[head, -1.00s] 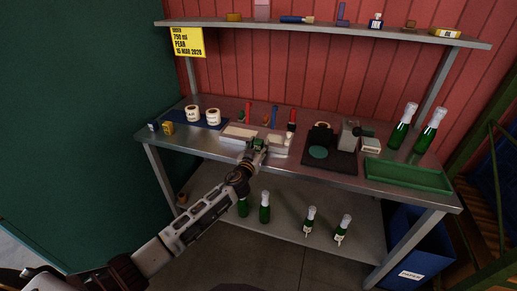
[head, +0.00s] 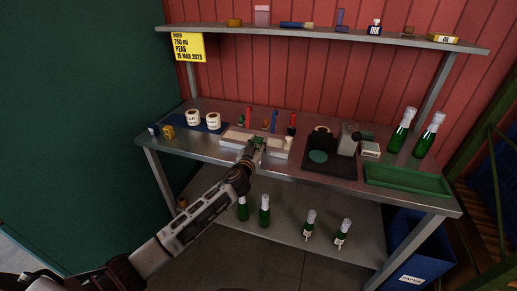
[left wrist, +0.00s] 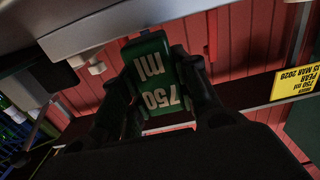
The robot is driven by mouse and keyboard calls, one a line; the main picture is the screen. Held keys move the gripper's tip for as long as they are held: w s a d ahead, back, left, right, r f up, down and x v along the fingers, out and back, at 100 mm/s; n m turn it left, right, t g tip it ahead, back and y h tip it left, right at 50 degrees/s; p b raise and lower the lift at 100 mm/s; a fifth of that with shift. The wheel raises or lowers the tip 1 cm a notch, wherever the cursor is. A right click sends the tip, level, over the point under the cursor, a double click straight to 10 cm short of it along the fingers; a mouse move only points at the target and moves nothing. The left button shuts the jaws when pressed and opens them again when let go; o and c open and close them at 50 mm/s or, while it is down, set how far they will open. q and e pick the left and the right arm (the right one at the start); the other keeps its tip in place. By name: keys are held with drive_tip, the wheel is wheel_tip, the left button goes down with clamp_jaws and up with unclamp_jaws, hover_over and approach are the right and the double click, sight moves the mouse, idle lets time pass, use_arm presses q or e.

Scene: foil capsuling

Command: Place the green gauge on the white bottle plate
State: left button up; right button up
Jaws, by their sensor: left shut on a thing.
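My left gripper (head: 254,149) reaches over the front of the workbench. It is shut on the green gauge (left wrist: 151,75), which shows upside-down "750 ml" lettering between the two fingers in the left wrist view. In the head view the gauge is a small green patch (head: 260,142) at the fingertips. The white bottle plate (head: 231,137) lies on the bench behind and around the gripper, partly hidden by it. I cannot tell whether the gauge touches the plate. My right gripper is not in view.
Red and blue upright tools (head: 274,120) stand behind the plate. A black mat (head: 318,169) with a device is to the right, then a green tray (head: 408,181) and two bottles. A shelf (head: 320,35) runs above.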

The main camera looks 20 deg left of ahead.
sight(258, 139)
use_arm(q)
wheel_tip(258, 139, up, 6)
drive_tip(key=shift+f+p, duration=0.15)
drive_tip(key=shift+p, duration=0.15)
drive_tip(key=shift+r, duration=0.6)
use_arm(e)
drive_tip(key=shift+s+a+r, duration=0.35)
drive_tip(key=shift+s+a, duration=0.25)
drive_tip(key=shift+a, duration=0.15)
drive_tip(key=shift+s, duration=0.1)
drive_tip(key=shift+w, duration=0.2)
